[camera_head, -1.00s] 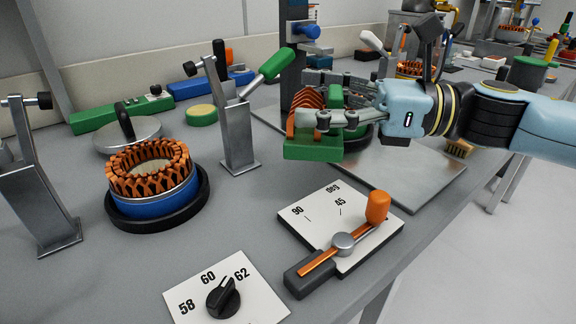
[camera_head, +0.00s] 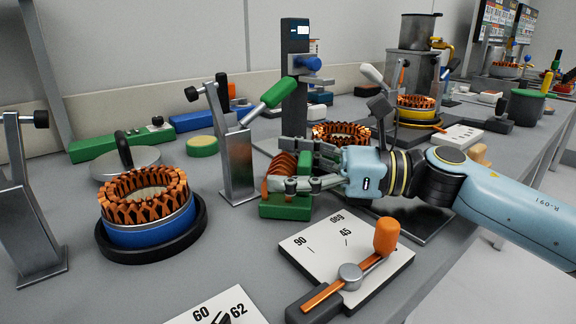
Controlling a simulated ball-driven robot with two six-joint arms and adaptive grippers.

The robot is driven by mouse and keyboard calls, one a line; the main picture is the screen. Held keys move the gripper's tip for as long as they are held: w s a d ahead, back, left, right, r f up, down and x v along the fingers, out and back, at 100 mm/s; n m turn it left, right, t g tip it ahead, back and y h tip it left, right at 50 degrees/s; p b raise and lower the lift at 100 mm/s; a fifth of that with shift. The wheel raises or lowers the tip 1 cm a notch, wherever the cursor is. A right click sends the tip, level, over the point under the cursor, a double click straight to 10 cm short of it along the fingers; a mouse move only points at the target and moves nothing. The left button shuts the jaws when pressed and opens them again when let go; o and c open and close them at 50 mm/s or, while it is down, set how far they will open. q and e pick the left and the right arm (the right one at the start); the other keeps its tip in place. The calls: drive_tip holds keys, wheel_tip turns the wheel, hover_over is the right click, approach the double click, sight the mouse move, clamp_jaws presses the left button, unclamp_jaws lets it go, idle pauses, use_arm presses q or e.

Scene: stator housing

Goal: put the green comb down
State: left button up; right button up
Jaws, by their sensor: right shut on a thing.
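The green comb (camera_head: 286,208) has a green block base with curved orange-brown teeth. It is right of the centre-left metal clamp post and behind the angle plate. My right gripper (camera_head: 303,166) reaches in from the right, shut on the comb, with its fingers along the comb's sides and partly covering it. The comb is upright and low over the grey bench (camera_head: 240,235); I cannot tell whether its base touches the bench. My left gripper is out of view.
The white angle plate (camera_head: 325,240) with an orange-handled lever lies in front. A metal toggle clamp (camera_head: 237,165) stands close to the comb's left. A copper-wound stator (camera_head: 148,210) sits further left. A metal plate (camera_head: 425,222) lies under my right arm.

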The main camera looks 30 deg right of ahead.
drive_tip(key=shift+f, duration=0.25)
drive_tip(key=o, duration=1.5)
drive_tip(key=shift+r, duration=0.1)
